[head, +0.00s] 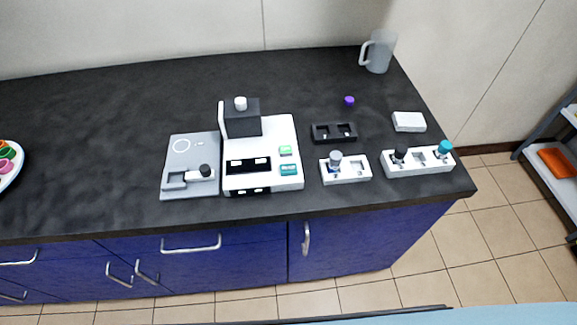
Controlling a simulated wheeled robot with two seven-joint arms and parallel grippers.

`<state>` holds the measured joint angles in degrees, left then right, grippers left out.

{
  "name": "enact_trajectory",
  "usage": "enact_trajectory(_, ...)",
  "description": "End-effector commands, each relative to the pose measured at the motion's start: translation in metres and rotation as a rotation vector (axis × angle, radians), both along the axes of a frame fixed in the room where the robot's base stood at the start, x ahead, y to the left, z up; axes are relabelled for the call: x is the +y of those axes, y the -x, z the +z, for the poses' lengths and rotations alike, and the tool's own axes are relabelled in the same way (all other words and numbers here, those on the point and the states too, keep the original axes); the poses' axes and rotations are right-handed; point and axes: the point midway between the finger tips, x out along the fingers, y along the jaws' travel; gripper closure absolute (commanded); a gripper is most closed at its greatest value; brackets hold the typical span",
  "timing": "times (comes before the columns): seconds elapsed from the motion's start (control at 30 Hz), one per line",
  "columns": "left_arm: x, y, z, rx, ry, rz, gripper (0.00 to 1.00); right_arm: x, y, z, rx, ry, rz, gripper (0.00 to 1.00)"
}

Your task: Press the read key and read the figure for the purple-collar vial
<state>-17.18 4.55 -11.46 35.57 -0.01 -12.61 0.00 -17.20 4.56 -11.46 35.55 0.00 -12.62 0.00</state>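A white instrument (268,135) stands on the dark counter, with a dark block (241,122) and white knob (240,103) at its back left. Its front has a black panel (249,165), a light green key (285,150) and a teal key (289,169); the key labels are too small to read. A grey-capped vial (336,157) stands in a small white rack (357,172) to its right; its collar colour is unclear. A small purple item (349,101) lies behind the black holder. Neither of my grippers is in view.
A grey plate device (188,150) adjoins the instrument's left. A black holder (334,132), white box (408,121) and second white rack (420,167) with black-capped (400,154) and teal-capped (445,147) items are right. A jug (379,52) stands at the back. The counter's left is mostly clear.

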Motion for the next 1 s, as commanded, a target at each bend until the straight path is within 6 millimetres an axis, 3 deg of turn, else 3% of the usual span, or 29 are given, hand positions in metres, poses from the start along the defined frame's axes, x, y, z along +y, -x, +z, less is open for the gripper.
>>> enact_trajectory(0.07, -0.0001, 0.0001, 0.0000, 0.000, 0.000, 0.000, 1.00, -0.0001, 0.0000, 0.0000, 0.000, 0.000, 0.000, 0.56)
enact_trajectory(0.4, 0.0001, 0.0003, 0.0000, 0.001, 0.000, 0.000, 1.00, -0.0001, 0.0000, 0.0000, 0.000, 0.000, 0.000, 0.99)
enact_trajectory(1.0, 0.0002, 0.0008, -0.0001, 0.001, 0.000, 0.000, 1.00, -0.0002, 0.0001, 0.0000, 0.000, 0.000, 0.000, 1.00)
